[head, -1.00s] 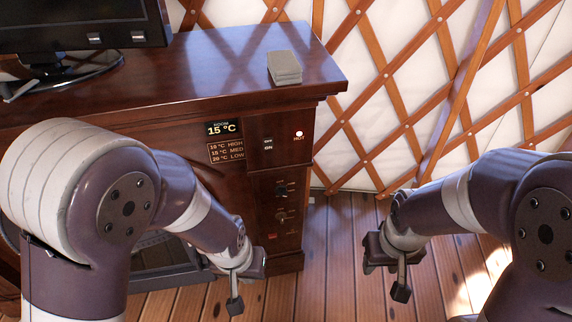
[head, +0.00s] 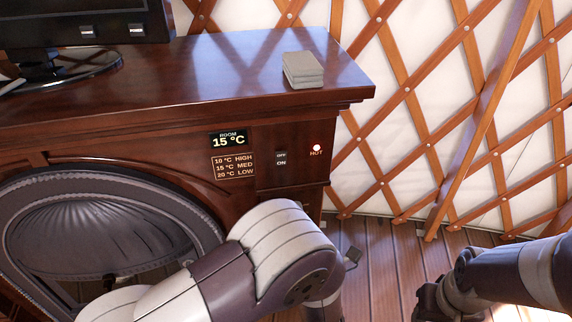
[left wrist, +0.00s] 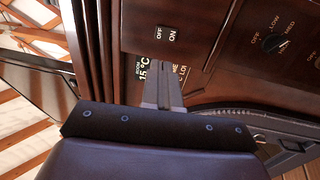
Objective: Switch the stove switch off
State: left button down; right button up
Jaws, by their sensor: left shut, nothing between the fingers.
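The stove switch (head: 281,158) is a small dark rocker on the wooden stove front, marked OFF above and ON below. To its right a HOT light (head: 316,148) glows red. In the left wrist view the switch (left wrist: 171,35) lies just beyond my left gripper (left wrist: 160,80), whose fingers are shut and empty, pointing at the panel without visible contact. I cannot tell which side of the rocker is pressed. In the head view my left arm bends below the switch and mostly hides its gripper. My right gripper (head: 428,300) hangs low at the right, away from the stove.
A room display (head: 229,141) reads 15 °C above a temperature list (head: 233,166). A knob (left wrist: 272,43) marked LOW and MED is on the panel. A grey stack (head: 303,70) and a screen (head: 85,24) stand on top. A lattice wall (head: 430,110) is at right.

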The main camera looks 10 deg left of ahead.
aim_at(282, 155)
pick_arm(q)
jog(key=x, duration=1.4)
